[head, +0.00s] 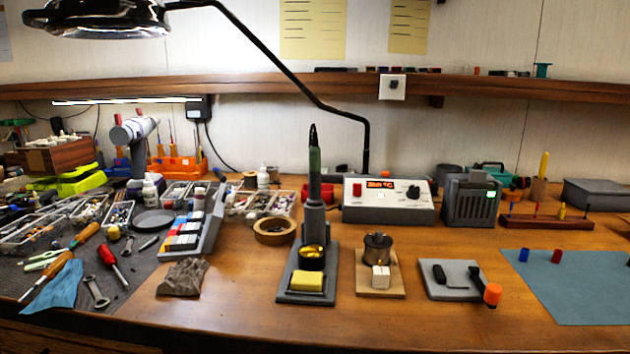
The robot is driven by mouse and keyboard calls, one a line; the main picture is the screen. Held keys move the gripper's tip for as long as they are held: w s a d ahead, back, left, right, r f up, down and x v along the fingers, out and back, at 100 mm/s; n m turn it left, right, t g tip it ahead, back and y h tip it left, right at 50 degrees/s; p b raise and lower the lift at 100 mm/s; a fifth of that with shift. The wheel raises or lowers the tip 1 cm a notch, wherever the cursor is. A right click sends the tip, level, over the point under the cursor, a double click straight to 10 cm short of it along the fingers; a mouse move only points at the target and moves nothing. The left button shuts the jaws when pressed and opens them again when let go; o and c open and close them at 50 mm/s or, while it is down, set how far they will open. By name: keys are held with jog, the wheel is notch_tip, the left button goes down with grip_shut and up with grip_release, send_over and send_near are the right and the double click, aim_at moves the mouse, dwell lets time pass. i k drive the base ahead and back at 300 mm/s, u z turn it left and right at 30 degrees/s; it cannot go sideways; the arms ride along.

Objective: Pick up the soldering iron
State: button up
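The soldering iron (315,175) has a green handle and a dark pointed upper end. It stands upright in a grey stand (315,222) near the middle of the bench. The iron's lower end is hidden inside the stand. The stand's base holds a round dark cup of golden wire (312,254) and a yellow sponge (307,281) at its front. A white station with a red display (388,200) sits behind the stand to the right. My gripper is not in view.
A tape roll (274,231) and colored-block rack (190,235) stand left of the iron. A spool on a wooden base (379,286) is to its right. A lamp arm (290,65) arches overhead. Bare bench lies in front; tools crowd the left.

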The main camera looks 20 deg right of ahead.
aim_at(314, 200)
jog(key=z, duration=0.35)
jog(key=k, duration=0.95)
jog(key=u, duration=0.2)
